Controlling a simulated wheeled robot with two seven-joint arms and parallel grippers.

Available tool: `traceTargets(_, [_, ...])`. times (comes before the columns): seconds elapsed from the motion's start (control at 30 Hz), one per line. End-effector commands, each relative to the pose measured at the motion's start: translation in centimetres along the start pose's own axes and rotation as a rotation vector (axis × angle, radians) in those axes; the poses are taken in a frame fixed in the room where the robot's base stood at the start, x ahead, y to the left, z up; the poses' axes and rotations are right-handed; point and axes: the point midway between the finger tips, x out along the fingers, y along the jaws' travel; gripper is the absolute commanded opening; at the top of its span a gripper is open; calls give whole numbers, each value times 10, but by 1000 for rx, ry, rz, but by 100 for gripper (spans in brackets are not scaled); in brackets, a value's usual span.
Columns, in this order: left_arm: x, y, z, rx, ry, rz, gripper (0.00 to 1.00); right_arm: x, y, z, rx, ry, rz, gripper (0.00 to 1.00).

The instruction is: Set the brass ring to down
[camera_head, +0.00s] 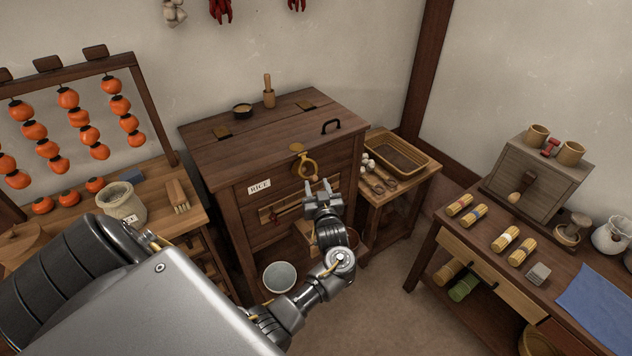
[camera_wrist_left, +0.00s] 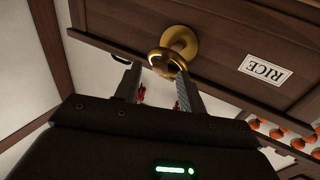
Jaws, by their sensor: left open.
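The brass ring (camera_head: 307,169) hangs from a round brass plate (camera_head: 297,149) on the front of the dark wooden rice chest (camera_head: 230,160). In the head view the ring sits below the plate and a little to its right. My left gripper (camera_head: 322,187) is open and empty just below and in front of the ring. In the left wrist view, which looks upside down, the ring (camera_wrist_left: 153,56) is just past the fingertips of my left gripper (camera_wrist_left: 158,74). I cannot tell whether they touch it. My right gripper is not in view.
A white RICE label (camera_head: 259,187) is left of the ring. A red-ended slider bar (camera_head: 270,214) lies below it. A pale bowl (camera_head: 280,277) stands at the chest's foot. A side stand with a tray (camera_head: 420,165) is close on the right. Open floor lies between chest and right table.

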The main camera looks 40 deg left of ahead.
Motion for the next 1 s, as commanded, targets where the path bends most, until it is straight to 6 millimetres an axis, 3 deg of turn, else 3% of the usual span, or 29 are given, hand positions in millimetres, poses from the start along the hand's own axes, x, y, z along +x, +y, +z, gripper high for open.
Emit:
traceTargets(0.2, [16,0,0,0,-1,-1,40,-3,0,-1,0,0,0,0])
traceTargets(0.47, [17,0,1,0,-2,0,40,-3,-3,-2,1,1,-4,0])
traceTargets(0.8, [16,0,1,0,-2,0,0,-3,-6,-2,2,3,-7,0])
traceTargets(1.0, [16,0,1,0,-2,1,0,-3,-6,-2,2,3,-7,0])
